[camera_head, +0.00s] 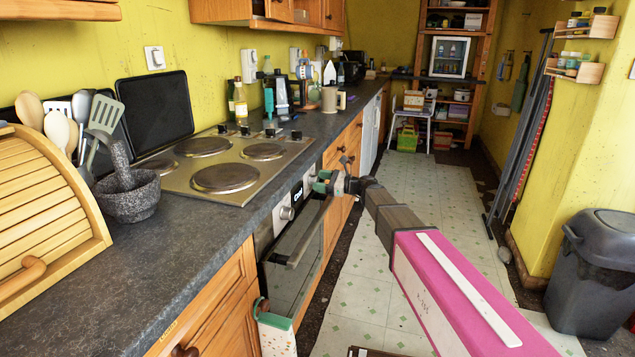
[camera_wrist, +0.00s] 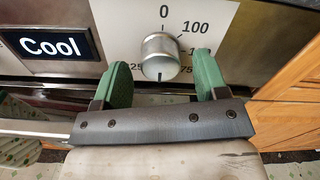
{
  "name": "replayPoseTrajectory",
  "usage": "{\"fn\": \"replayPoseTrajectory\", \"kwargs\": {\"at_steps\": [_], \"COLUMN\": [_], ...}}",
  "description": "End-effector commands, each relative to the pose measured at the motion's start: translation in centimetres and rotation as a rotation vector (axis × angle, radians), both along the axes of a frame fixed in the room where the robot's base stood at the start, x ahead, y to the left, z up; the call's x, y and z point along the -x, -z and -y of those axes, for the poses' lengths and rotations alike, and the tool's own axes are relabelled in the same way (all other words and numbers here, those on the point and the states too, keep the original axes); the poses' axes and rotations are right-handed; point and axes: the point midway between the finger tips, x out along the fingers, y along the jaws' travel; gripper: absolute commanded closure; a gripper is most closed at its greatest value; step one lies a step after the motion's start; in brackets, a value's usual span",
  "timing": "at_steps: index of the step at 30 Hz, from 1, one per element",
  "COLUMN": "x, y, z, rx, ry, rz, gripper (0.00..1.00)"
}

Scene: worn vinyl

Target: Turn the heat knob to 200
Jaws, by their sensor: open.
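The heat knob (camera_wrist: 160,57) is a round silver knob on a pale oven panel in the wrist view. Its dial shows 0 at the top and 100 at upper right. The numbers lower down are partly hidden by the knob and fingers; "25" shows at left and "75" at right. A short dark mark shows at the knob's bottom edge. My gripper (camera_wrist: 163,72) is open, with one green finger on each side of the knob and gaps between. In the head view my gripper (camera_head: 326,182) is at the oven front, hiding this knob.
A display (camera_wrist: 50,45) reading "Cool" is left of the knob. Another knob (camera_head: 287,213) is nearer on the panel, above the oven door (camera_head: 292,262). The hob (camera_head: 235,160) is on the counter above. Wooden cupboards flank the oven.

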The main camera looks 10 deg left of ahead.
Motion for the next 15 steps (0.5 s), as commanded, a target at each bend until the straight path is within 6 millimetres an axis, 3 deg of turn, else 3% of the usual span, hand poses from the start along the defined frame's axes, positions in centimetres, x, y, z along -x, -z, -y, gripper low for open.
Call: {"fn": "replayPoseTrajectory", "kwargs": {"at_steps": [9, 15], "x": [0.6, 0.7], "y": [0.0, 0.0], "z": [6.1, 8.4], "rx": [0.000, 0.002], "ry": [0.003, 0.001], "rz": [0.000, 0.000], "gripper": [0.33, 0.33]}}
